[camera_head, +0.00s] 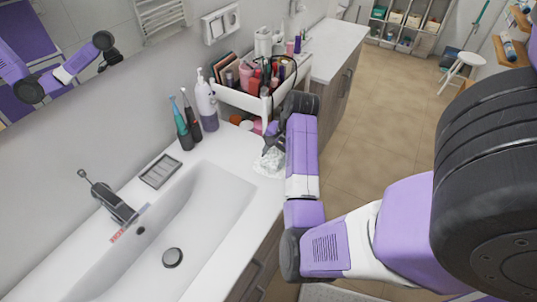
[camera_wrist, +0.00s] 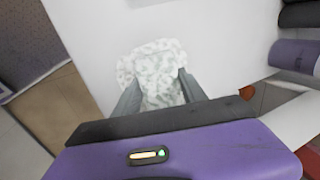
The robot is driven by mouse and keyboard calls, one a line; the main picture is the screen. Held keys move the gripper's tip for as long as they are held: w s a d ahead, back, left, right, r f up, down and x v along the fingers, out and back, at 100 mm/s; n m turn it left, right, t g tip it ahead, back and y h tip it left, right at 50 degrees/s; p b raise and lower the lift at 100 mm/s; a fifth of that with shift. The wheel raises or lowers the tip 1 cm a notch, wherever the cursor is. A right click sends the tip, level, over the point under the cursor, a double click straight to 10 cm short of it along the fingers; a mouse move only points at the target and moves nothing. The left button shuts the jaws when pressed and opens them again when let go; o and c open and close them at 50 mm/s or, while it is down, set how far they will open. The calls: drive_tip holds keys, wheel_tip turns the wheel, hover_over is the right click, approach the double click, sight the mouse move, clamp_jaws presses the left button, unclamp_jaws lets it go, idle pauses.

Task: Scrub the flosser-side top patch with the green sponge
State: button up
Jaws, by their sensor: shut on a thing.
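My gripper (camera_wrist: 158,92) is shut on a pale block with faint grey-green speckles, which I take to be the green sponge (camera_wrist: 163,88). The block is against or just above the white countertop. A wider speckled whitish area (camera_wrist: 140,63) shows around its far end; it may be the top patch, but the border between the two is hard to tell. In the head view my gripper (camera_head: 271,147) points down at the counter's right end, and a speckled whitish shape (camera_head: 268,163) shows under it. Two slim upright handles (camera_head: 183,128), teal and dark, stand left of it.
A white sink basin (camera_head: 205,205) with a dark faucet (camera_head: 113,203) fills the counter's left. A soap dish (camera_head: 160,171) and a pump bottle (camera_head: 207,105) stand by the wall. A loaded white cart (camera_head: 242,98) is just behind my gripper. The floor (camera_head: 385,125) at right is open.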

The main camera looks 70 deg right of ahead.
drive_tip(key=shift+s+a+f, duration=0.1)
drive_tip(key=shift+s+a, duration=0.1)
drive_tip(key=shift+s, duration=0.6)
drive_tip(key=shift+s+a, duration=0.15)
drive_tip(key=shift+s, duration=0.6)
drive_tip(key=shift+s+a+f, duration=0.1)
drive_tip(key=shift+s+a, duration=0.1)
drive_tip(key=shift+s, duration=0.6)
drive_tip(key=shift+w+d+r, duration=0.1)
drive_tip(key=shift+w+d, duration=0.25)
drive_tip(key=shift+w, duration=1.05)
drive_tip(key=shift+w+d+f, duration=0.1)
drive_tip(key=shift+w+d, duration=0.2)
drive_tip(key=shift+w, duration=1.15)
drive_tip(key=shift+w+d+r, duration=0.1)
drive_tip(key=shift+w+d, duration=0.25)
drive_tip(key=shift+w, duration=1.05)
drive_tip(key=shift+s+a, duration=0.25)
drive_tip(key=shift+s, duration=0.8)
drive_tip(key=shift+s+a, duration=0.25)
drive_tip(key=shift+s, duration=0.8)
drive_tip(key=shift+s+a, duration=0.25)
drive_tip(key=shift+s, duration=0.8)
drive_tip(key=shift+s+a, duration=0.25)
drive_tip(key=shift+s, duration=0.9)
